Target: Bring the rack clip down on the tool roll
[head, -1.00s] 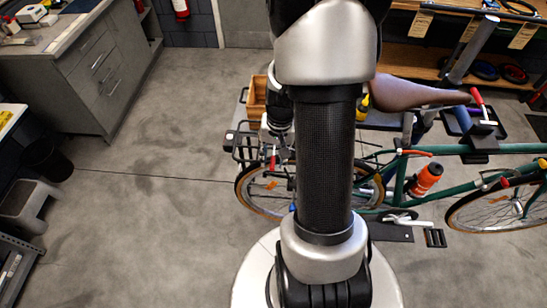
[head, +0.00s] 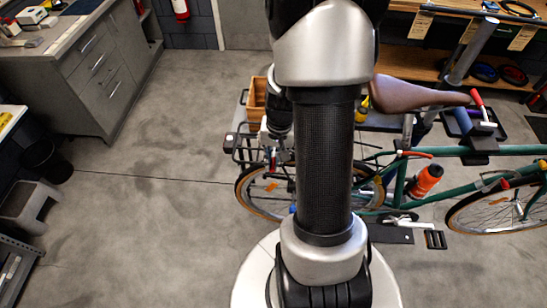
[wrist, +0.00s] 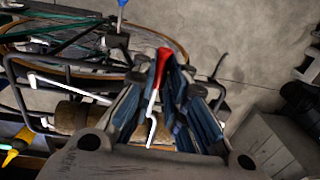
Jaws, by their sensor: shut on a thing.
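The rack clip (wrist: 151,118) shows in the wrist view as a thin white bent lever with a red tip. My gripper (wrist: 162,82) is shut on it, with a dark blue-padded finger on each side of the red end. A brown roll that looks like the tool roll (wrist: 80,117) lies on the black wire rack (wrist: 25,100), to the left of the fingers. A white bar crosses the rack beside the roll. Whether the clip touches the roll is hidden behind my gripper. In the head view my gripper (head: 272,154) is over the rear rack (head: 240,150), partly behind my arm.
The green bike (head: 450,172) stands to the right, its rear wheel (head: 252,195) below the rack. A wooden box (head: 257,95) stands just behind the rack.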

